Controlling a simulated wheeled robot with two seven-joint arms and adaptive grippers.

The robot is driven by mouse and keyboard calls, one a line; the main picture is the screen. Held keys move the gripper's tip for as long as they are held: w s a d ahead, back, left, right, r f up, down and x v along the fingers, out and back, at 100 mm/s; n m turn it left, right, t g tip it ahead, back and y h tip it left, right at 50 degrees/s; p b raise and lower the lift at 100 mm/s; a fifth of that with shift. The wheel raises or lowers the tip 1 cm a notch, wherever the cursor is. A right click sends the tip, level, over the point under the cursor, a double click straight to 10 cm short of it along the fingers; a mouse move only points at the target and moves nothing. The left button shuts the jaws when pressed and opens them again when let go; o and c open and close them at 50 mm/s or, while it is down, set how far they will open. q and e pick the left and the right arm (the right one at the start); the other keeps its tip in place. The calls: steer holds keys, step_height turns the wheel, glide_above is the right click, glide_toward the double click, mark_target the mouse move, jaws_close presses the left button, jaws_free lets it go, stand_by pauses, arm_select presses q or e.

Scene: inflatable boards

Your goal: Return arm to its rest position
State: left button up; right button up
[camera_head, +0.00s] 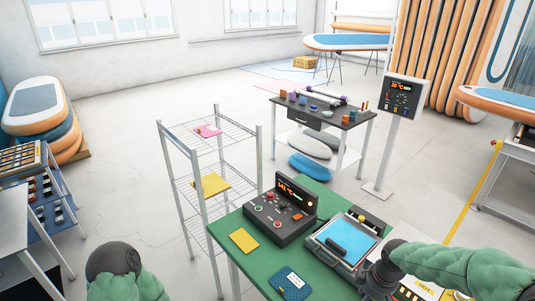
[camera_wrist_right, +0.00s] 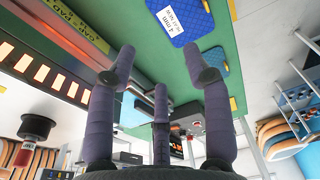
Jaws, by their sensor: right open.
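My right arm comes in from the right in the head view, with its dark wrist and gripper (camera_head: 377,282) low over the right part of the green table (camera_head: 222,232). In the right wrist view the gripper (camera_wrist_right: 160,66) has its purple-grey fingers spread, with nothing between them. A blue pad with a white "4 mm" label (camera_wrist_right: 180,18) lies on the green table beyond the fingertips, apart from them. My left arm (camera_head: 115,272) shows only as a green sleeve and dark joint at the lower left; its gripper is out of view.
On the table are a black control box (camera_head: 283,212), a tray-like device with a blue sheet (camera_head: 340,236), a yellow card (camera_head: 244,240) and a blue pad (camera_head: 290,282). A wire rack (camera_head: 205,130) stands left of it. The floor (camera_head: 120,140) between the left shelves and rack is clear.

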steer(key=s+a+f+m+y, duration=0.1)
steer(key=a+f, duration=0.2)
steer(key=f, duration=0.1)
steer(key=s+a+f+m, duration=0.1)
steer(key=s+a+f, duration=0.1)
steer(key=a+f, duration=0.2)
steer(key=s+a+f+m+y, duration=0.1)
steer(key=a+f+m, duration=0.1)
steer(key=a+f, duration=0.2)
steer(key=shift+s+a+f+y, duration=0.1)
steer(key=shift+s+f+y, duration=0.1)
steer(key=shift+f, duration=0.35)
steer(key=shift+s+f+y, duration=0.1)
steer(key=shift+s+f, duration=0.05)
steer(key=shift+f, duration=0.35)
steer(key=s+a+f+m, duration=0.7)
steer(key=s+a+f, duration=0.1)
steer(key=s+f, duration=0.35)
arm_select(q)
step_height(320, 180, down, 7)
steer(key=b, duration=0.7)
steer(key=shift+s, duration=0.3)
arm_select(e)
step_height(320, 180, down, 6)
steer(key=shift+s+g+y, duration=0.15)
steer(key=shift+g+y, duration=0.15)
